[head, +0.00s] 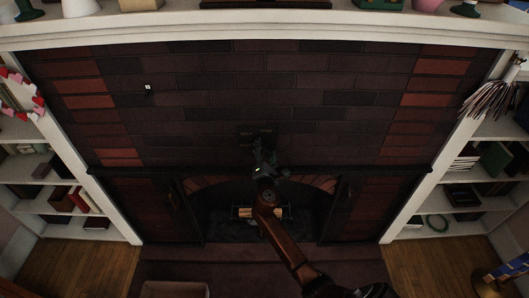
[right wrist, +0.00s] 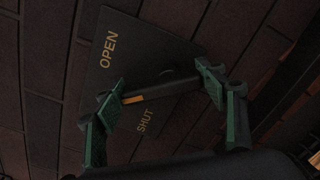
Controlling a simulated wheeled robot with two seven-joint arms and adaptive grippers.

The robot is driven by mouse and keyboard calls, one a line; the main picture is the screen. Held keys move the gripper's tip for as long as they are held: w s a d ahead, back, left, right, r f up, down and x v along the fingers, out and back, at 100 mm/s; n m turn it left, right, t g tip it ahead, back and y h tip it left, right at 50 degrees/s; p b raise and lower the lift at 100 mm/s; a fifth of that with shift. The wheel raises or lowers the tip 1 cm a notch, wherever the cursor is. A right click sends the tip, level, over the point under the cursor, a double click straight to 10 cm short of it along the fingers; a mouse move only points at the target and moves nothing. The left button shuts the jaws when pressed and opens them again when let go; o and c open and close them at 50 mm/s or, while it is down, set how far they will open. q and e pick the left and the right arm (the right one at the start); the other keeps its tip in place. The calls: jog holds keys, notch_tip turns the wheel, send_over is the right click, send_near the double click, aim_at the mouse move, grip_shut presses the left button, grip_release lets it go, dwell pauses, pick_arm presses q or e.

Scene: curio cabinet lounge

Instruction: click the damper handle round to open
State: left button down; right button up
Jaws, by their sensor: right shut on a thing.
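The damper plate (right wrist: 150,48) is dark and fixed to the brick, lettered OPEN and SHUT in gold; in the head view it (head: 246,132) shows small and dark above the fireplace arch. The damper handle (right wrist: 160,94) is a dark lever with an orange mark near its left end, which lies between the two words, close to SHUT. My right gripper (right wrist: 165,88), with green fingers, is shut on the handle, one finger at each end. In the head view my right gripper (head: 264,160) is in front of the plate, partly covering it. My left gripper is not in view.
The fireplace opening (head: 225,222) with logs (head: 243,212) is below the gripper. A white mantel shelf (head: 150,30) runs across the top. White bookshelves (head: 110,215) stand at both sides. The brick around the plate is clear.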

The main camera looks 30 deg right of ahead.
jog(key=m, duration=0.1)
jog(key=m+b, duration=0.1)
jog(key=m, duration=0.1)
jog(key=m+b, duration=0.1)
jog(key=shift+s+d+m, duration=0.1)
jog(key=shift+d+m, duration=0.2)
jog(key=shift+s+d+m+b, duration=0.15)
jog(key=shift+m+b, duration=0.45)
jog(key=shift+m, duration=0.9)
jog(key=o, duration=1.2)
jog(key=shift+c, duration=0.2)
jog(key=shift+o, duration=0.2)
jog(key=v, duration=1.2)
